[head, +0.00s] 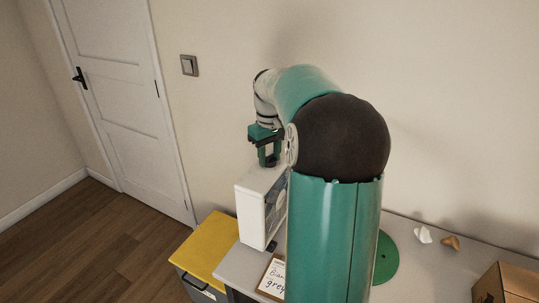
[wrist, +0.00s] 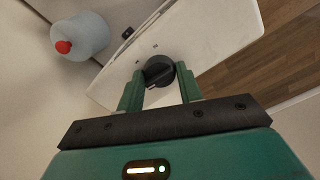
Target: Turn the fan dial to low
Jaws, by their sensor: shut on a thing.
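The fan is a white box-shaped unit (head: 252,209) standing on the grey table in the head view. Its front grille faces right and is partly hidden by my arm. In the wrist view, the white fan top (wrist: 215,45) carries a round black dial (wrist: 159,71) with a pale mark on its lower edge. My gripper (wrist: 160,88) has its two green fingers on either side of the dial and is shut on it. In the head view my gripper (head: 268,160) points down at the top of the fan. I cannot read any setting labels.
A pale bottle with a red tip (wrist: 80,38) stands beside the fan. A yellow-topped cabinet (head: 207,245) is left of the table. A handwritten card (head: 272,277), a green disc (head: 385,259), small lumps (head: 423,235) and a cardboard box (head: 505,284) are on the table.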

